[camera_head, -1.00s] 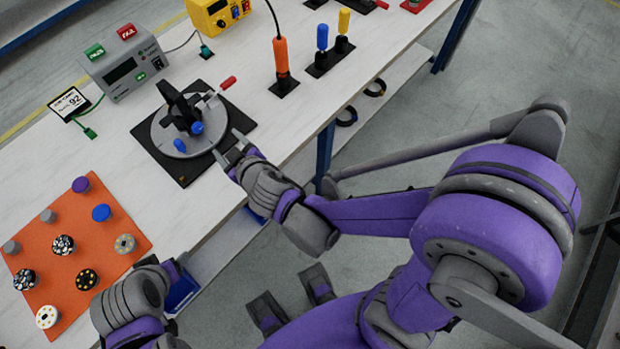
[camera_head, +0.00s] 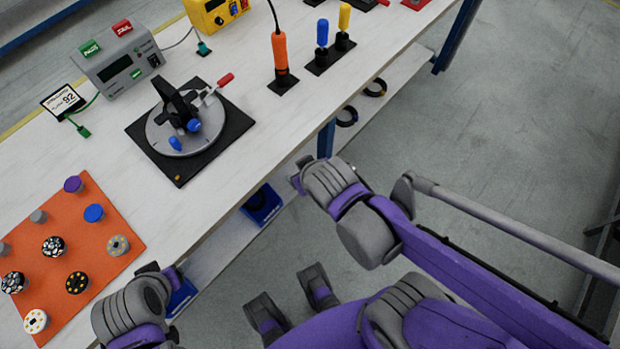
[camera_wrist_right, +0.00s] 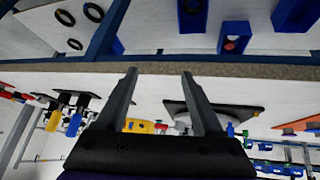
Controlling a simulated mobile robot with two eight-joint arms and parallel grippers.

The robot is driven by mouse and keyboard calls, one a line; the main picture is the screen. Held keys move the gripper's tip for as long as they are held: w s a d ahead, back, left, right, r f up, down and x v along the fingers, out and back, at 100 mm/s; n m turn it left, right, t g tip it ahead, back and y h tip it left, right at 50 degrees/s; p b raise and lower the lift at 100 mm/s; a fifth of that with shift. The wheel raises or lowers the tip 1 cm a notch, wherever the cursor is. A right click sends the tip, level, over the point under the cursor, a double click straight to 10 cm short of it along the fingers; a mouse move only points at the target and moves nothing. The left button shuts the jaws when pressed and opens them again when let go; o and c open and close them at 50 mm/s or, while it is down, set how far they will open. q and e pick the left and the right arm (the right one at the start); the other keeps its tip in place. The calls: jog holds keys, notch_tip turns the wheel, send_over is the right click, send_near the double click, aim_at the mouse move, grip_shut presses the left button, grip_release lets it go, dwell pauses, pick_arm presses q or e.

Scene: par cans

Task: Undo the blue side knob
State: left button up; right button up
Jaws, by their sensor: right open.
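A round grey fixture (camera_head: 158,135) with a black upright clamp (camera_head: 175,100) stands on a black base plate in the head view. Two small blue knobs show on it, one (camera_head: 193,125) beside the clamp and one (camera_head: 174,143) near the disc's front rim. I cannot tell which is the side knob, or how far either is turned. My right gripper (camera_head: 296,178) is off the table's front edge, apart from the fixture. In the right wrist view it (camera_wrist_right: 158,76) is open and empty. My left gripper (camera_head: 160,270) is near the front edge; its fingers are unclear.
An orange mat (camera_head: 118,268) with several round pieces lies at left. A grey box (camera_head: 118,65) with red and green labels stands behind the fixture. An orange-handled tool (camera_head: 281,55) stands to the right. Blue bins (camera_head: 262,205) sit below the table. Bare table lies around the base plate.

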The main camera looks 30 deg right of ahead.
jog(key=shift+s+d+f+g, duration=0.15)
jog(key=shift+s+g, duration=0.1)
jog(key=shift+s, duration=0.4)
jog(key=shift+s+f+g, duration=0.15)
jog(key=shift+s+g, duration=0.1)
jog(key=shift+s, duration=0.35)
dwell(0.8)
